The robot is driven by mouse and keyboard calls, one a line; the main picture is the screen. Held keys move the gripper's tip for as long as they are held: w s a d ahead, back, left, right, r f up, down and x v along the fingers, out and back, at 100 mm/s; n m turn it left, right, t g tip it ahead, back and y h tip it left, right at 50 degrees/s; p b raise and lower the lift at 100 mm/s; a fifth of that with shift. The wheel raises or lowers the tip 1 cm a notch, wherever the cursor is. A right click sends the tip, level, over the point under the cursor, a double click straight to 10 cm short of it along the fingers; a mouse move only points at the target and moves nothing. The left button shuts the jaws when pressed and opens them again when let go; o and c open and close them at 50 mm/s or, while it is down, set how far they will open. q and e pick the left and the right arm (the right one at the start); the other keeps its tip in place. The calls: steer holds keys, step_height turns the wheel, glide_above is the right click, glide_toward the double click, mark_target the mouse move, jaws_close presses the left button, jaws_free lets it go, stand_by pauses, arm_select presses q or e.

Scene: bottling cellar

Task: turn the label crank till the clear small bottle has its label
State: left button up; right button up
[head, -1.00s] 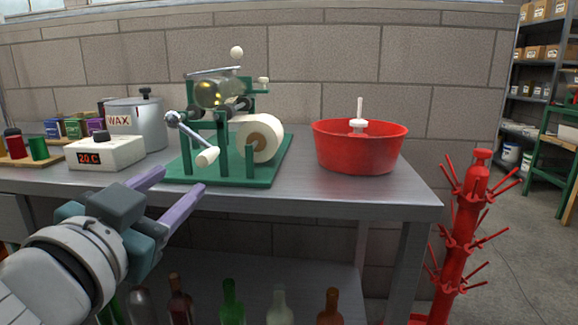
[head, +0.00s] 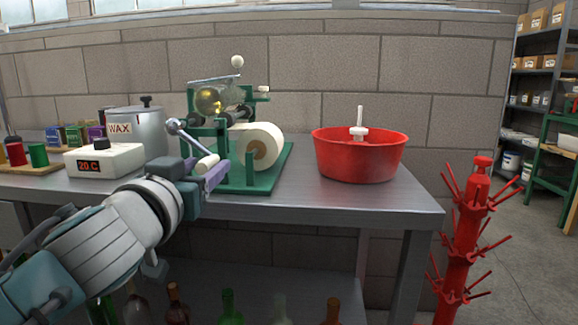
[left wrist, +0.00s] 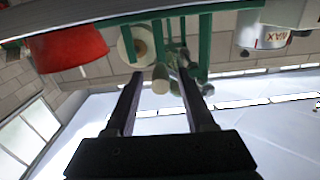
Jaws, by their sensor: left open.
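The green labelling machine (head: 270,178) stands on the metal bench with a white label roll (head: 254,143) at its front. The clear small bottle (head: 215,99) lies on its side on the rollers at the top; I cannot tell whether it bears a label. The label crank (head: 188,136) has a metal arm and a cream handle (head: 207,164) at its lower end. My left gripper (head: 212,172) is open with its fingers around or just beside the crank handle. In the left wrist view the handle (left wrist: 161,80) shows between the two fingers, near their tips. My right gripper is out of view.
A red tub (head: 360,155) stands right of the machine, with bare bench between. A wax pot (head: 140,130) and a white heater box (head: 104,160) stand to the left. A red bottle tree (head: 465,240) stands on the floor. Several bottles are below the bench.

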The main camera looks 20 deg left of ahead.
arm_select(q)
steer(key=shift+c, duration=0.2)
jaws_close()
stand_by(1.2)
